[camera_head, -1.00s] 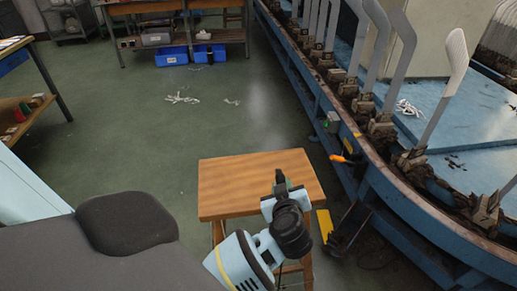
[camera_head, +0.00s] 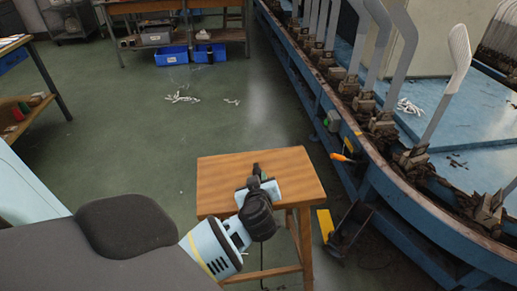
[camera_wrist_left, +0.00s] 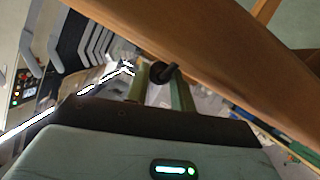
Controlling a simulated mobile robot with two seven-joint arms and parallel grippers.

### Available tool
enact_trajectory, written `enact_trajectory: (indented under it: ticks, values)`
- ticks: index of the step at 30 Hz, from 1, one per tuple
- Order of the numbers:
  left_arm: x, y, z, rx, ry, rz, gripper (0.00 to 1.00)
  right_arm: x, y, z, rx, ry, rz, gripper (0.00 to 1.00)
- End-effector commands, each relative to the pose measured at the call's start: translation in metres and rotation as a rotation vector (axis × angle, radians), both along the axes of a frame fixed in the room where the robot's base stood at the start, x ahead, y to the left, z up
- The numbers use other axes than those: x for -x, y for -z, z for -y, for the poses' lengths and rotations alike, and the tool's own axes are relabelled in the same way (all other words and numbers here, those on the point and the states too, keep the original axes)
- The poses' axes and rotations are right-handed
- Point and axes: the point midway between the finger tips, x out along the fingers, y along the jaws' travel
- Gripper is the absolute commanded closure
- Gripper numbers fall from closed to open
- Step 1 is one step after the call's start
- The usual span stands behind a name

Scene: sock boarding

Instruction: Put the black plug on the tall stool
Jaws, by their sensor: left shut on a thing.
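The tall stool (camera_head: 222,181) has a square wooden top and stands in front of me in the head view. Its top also shows as a large brown slab in the left wrist view (camera_wrist_left: 215,55). My left gripper (camera_head: 257,172) is over the stool top in the head view. In the left wrist view its fingers (camera_wrist_left: 160,88) are shut on the black plug (camera_wrist_left: 162,72), a small dark round piece with a stub. The plug is close to the stool's edge there; I cannot tell whether they touch. My right gripper is not in view.
A blue curved machine (camera_head: 372,180) with several upright grey boards runs along the right, close to the stool. An orange-handled tool (camera_head: 342,158) hangs at its side. A workbench with blue bins (camera_head: 172,56) stands at the back. White scraps (camera_head: 182,98) lie on the open green floor.

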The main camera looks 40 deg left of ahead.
Motion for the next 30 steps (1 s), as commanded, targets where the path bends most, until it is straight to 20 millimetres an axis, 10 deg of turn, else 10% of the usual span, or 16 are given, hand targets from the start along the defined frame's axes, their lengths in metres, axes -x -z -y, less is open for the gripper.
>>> enact_trajectory:
  ticks: [24,25,30]
  values:
    - [0.002,0.019,0.002,0.009,0.001,-0.009,0.98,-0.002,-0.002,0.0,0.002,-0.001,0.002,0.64]
    - [0.002,0.02,0.002,0.01,0.001,-0.011,0.75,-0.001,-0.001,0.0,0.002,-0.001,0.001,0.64]
    - [0.003,0.021,0.003,0.011,0.0,-0.012,0.54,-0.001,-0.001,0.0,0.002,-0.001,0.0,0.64]
